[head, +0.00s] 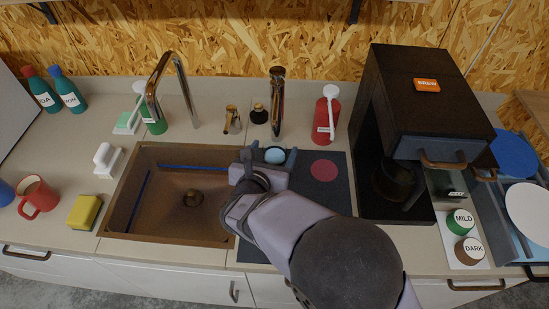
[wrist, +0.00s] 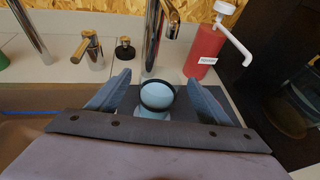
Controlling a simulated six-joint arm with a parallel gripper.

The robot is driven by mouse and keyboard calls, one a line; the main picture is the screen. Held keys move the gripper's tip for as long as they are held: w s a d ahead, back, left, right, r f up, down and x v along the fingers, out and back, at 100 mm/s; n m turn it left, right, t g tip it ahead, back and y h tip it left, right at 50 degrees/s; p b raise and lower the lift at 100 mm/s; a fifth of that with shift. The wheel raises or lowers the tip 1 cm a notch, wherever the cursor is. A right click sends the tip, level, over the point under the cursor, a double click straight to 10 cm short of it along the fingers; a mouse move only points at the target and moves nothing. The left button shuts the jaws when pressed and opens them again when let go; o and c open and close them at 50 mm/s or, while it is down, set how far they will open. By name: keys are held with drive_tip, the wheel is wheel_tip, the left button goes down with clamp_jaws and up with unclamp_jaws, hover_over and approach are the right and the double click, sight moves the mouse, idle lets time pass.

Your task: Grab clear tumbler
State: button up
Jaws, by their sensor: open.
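A pale blue, glassy round vessel with a dark ring (wrist: 157,96) stands on the dark mat, between the two fingers of my gripper (wrist: 157,84) in the wrist view. It looks like the clear tumbler, but its outline is hard to read. In the head view its pale round top (head: 274,155) shows just beyond my gripper (head: 265,163), whose body hides the rest. My gripper is open, with visible room between each finger and the vessel in the wrist view.
The sink (head: 160,212) lies left of my gripper. A tall faucet (head: 277,100) and a red pump bottle (head: 326,114) stand behind the mat (head: 334,192). A black coffee machine (head: 420,95) stands to the right. A red disc (head: 324,170) marks the mat.

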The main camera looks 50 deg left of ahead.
sight(276, 144)
drive_tip(key=shift+w, duration=0.1)
drive_tip(key=shift+p+x, duration=1.1)
drive_tip(key=shift+x, duration=1.6)
drive_tip(key=shift+c, duration=0.6)
drive_tip(key=shift+a, duration=0.1)
drive_tip(key=c, duration=1.3)
drive_tip(key=shift+r, duration=0.15)
drive_tip(key=shift+c, duration=0.2)
drive_tip(key=shift+r+b, duration=0.35)
drive_tip(key=shift+b, duration=0.25)
drive_tip(key=w+d+b, duration=0.4)
drive_tip(key=w+d, duration=0.2)
wheel_tip(276, 144, up, 14)
drive_tip(key=shift+s+a, duration=0.15)
drive_tip(key=shift+s, duration=0.05)
